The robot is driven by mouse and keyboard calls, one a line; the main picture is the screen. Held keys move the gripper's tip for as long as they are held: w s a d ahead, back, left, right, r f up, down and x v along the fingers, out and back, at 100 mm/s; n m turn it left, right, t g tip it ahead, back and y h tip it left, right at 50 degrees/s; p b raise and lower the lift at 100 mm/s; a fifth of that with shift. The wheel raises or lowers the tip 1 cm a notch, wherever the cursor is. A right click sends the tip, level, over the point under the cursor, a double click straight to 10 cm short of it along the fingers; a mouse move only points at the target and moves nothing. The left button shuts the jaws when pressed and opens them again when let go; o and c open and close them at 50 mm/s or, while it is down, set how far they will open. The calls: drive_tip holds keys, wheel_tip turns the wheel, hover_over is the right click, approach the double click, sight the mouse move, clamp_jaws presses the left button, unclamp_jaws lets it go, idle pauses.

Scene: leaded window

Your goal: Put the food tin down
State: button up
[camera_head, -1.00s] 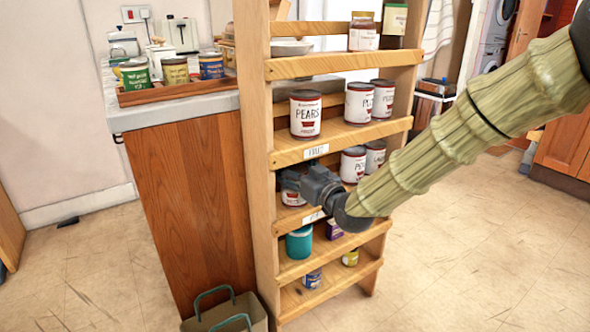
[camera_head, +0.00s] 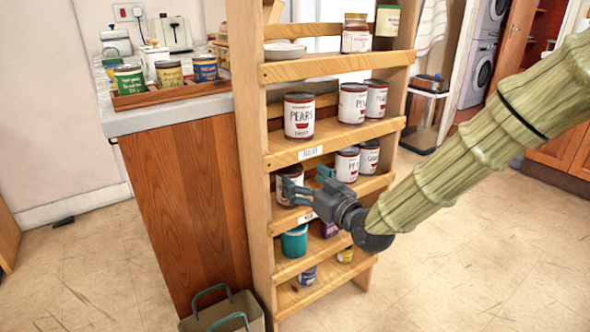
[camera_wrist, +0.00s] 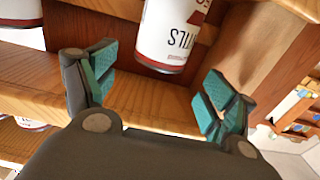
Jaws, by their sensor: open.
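A white and dark red food tin (camera_head: 289,186) stands on the middle shelf of the wooden rack, just beyond my gripper (camera_head: 308,182). My gripper's fingers partly cover it in the head view. A gap shows between tin and pads. My gripper is open and holds nothing. The tin's label is only partly in view.
Other tins (camera_head: 347,163) share this shelf to the right, and a pears tin (camera_head: 299,117) stands on the shelf above. A teal tin (camera_head: 294,241) sits below. The shelf's front rail (camera_head: 290,222) runs beneath my gripper. Open floor lies right of the rack.

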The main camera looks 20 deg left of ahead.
drive_tip(key=p+v, duration=0.1)
drive_tip(key=v, duration=0.4)
drive_tip(key=s+d+f+m+g+h, duration=0.1)
drive_tip(key=s+d+f+m+h, duration=0.15)
drive_tip(key=d+f, duration=0.6)
drive_tip(key=s+d+f+m+g+h, duration=0.1)
drive_tip(key=s+d+f+m+h, duration=0.2)
drive_tip(key=f, duration=1)
drive_tip(key=s+d+f+m+g+h, duration=0.1)
drive_tip(key=s+d+f+g+h, duration=0.15)
drive_tip(key=s+d+f, duration=0.6)
drive_tip(key=s+d+f+m+g+h, duration=0.2)
drive_tip(key=s+d+f+g+h, duration=0.1)
drive_tip(key=s+d+f, duration=0.6)
drive_tip(key=s+d+f+m+g+h, duration=0.2)
drive_tip(key=s+d+f, duration=0.6)
drive_tip(key=s, duration=0.7)
wheel_tip(320, 180, down, 2)
drive_tip(key=shift+s+d+f+g+h, duration=0.15)
drive_tip(key=shift+s+d+g+h, duration=0.2)
drive_tip(key=shift+g+h, duration=0.35)
